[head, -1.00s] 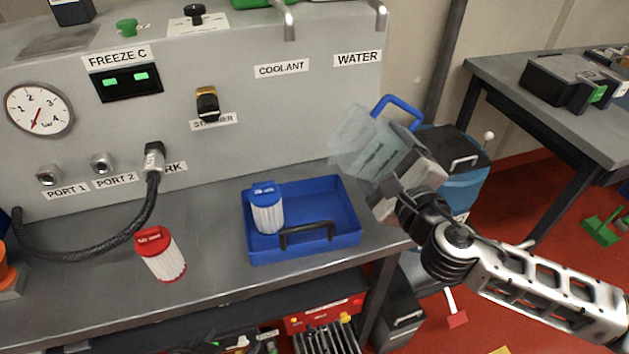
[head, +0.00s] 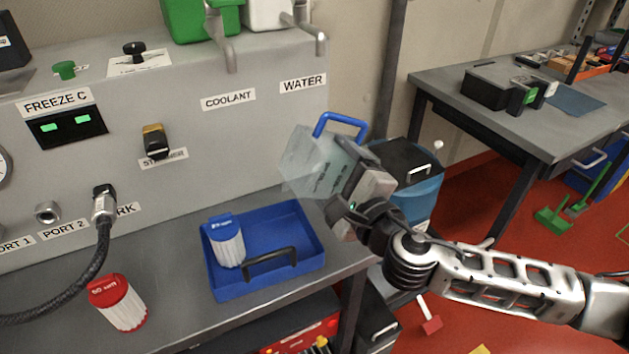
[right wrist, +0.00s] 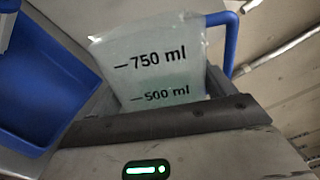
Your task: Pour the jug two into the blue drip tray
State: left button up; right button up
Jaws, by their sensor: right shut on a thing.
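The clear jug (head: 313,165) with a blue handle (head: 341,125) is held by my right gripper (head: 352,190), above and to the right of the tray. The jug leans to the left. In the right wrist view the jug (right wrist: 155,65) shows 750 ml and 500 ml marks and a pale greenish tint low down. The "two" label is not visible. The blue drip tray (head: 310,240) sits on the grey bench; its edge also shows in the right wrist view (right wrist: 45,85). A blue-capped white filter (head: 228,245) stands inside the tray. My left gripper is out of view.
A red-capped filter (head: 118,303) stands on the bench left of the tray. A black hose (head: 95,255) hangs from the panel (head: 180,120). Taps marked COOLANT and WATER stick out above. A blue bin with a black lid (head: 415,190) stands behind my right arm.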

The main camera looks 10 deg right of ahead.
aim_at(330, 168)
jog(key=shift+r, duration=0.2)
dwell(0.4)
jog(key=shift+a+r+n, duration=0.2)
jog(key=shift+r+n, duration=0.15)
jog(key=shift+n, duration=0.35)
jog(key=shift+r, duration=0.1)
dwell(0.6)
jog(key=shift+s+a+r+n, duration=0.15)
jog(key=shift+a+r+n, duration=0.2)
jog(key=shift+n, duration=0.45)
jog(key=shift+r, duration=0.1)
dwell(0.5)
jog(key=shift+a+r+n, duration=0.1)
jog(key=shift+r+n, duration=0.15)
jog(key=shift+n, duration=0.15)
jog(key=shift+s+a+r+n, duration=0.1)
jog(key=shift+a+n, duration=0.05)
jog(key=shift+n, duration=0.15)
jog(key=shift+a+r, duration=0.1)
dwell(0.6)
